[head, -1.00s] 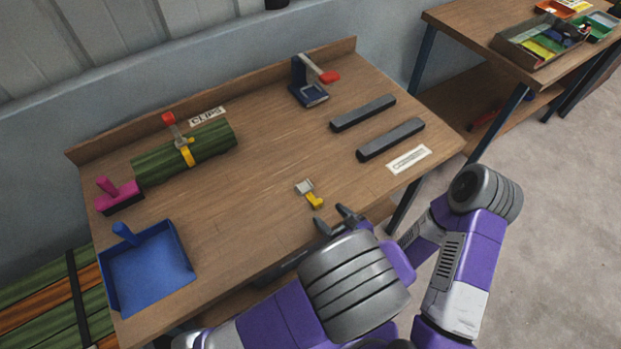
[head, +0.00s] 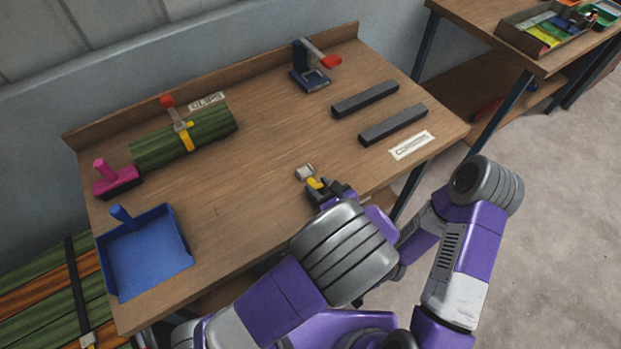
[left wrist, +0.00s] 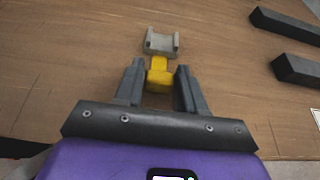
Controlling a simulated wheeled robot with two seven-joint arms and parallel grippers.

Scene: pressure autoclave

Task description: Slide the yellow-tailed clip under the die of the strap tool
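The clip (head: 305,173), a grey channel with a yellow tail (head: 315,184), lies flat on the bench near its front edge. My left gripper (head: 327,190) is low at the bench, its fingers pointing at the clip. In the left wrist view the open fingers (left wrist: 159,88) stand on either side of the yellow tail (left wrist: 158,78), with the grey channel (left wrist: 161,42) beyond the tips. A dark blue tool with a red-handled lever (head: 311,70) stands at the back of the bench. My right gripper is not in view.
A green bundle (head: 210,126) with a yellow strap and red-knobbed fitting (head: 179,120) lies at left. Beside it are a magenta-handled block (head: 116,182) and blue dustpan (head: 145,255). Two dark bars (head: 365,98) (head: 393,124) lie at right. The bench's middle (head: 240,190) is clear.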

